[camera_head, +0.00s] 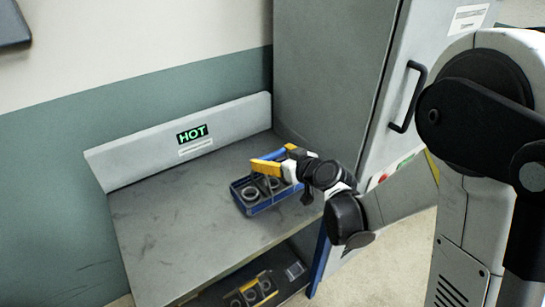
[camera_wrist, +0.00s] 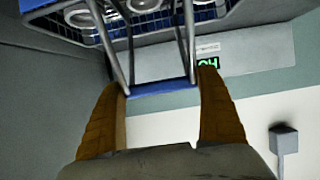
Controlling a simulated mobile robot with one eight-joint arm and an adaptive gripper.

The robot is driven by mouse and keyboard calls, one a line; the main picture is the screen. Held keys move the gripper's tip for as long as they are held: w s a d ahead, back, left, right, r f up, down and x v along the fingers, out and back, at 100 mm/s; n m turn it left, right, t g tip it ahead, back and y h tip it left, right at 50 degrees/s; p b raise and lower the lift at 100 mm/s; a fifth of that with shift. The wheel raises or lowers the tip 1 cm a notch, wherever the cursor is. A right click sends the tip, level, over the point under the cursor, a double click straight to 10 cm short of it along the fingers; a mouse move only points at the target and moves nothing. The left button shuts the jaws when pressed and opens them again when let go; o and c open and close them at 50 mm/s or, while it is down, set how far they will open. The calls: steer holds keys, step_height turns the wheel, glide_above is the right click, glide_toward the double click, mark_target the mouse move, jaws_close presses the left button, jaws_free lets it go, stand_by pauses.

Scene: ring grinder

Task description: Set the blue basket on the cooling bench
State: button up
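The blue basket (camera_head: 262,203) holds several metal rings and is over the grey bench with the green HOT sign, near its right end. I cannot tell whether its base touches the bench top. My gripper (camera_head: 276,157) reaches in from the right with yellow fingers at the basket's raised handle. In the wrist view, the blue handle bar (camera_wrist: 162,88) spans the space between my two fingertips (camera_wrist: 162,82), with no clear gap at either end. No bench is marked as the cooling bench in view.
The HOT bench (camera_head: 170,235) has free top to the left, with a backboard (camera_head: 130,160) behind. A tall grey cabinet (camera_head: 325,75) stands close on the right. Below, a shelf holds another basket with a yellow handle (camera_head: 248,285) and rings.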

steer(key=shift+o, duration=0.7)
steer(key=shift+r, duration=0.2)
steer(key=shift+s+d+r+p, duration=0.15)
steer(key=shift+s+d+p, duration=0.1)
steer(key=shift+p, duration=0.1)
steer(key=s+d+r+m+g+h+p, duration=0.1)
steer(key=s+d+r+m+h, duration=0.1)
steer(key=s+d, duration=0.4)
steer(key=s+d+r+m+g+h, duration=0.1)
steer(key=s+d, duration=0.5)
steer(key=s, duration=0.6)
steer(key=s+d+r+m+g+h+p, duration=0.1)
steer(key=s+d+r+m+g+h, duration=0.1)
steer(key=s, duration=0.6)
steer(key=d+r+m+h, duration=0.1)
steer(key=d+r+h, duration=0.1)
steer(key=d+r, duration=0.1)
steer(key=shift+s+d+r+m+h+p, duration=0.3)
steer(key=shift+s+d+r+m+p, duration=0.05)
steer(key=shift+s+d+r+m, duration=0.05)
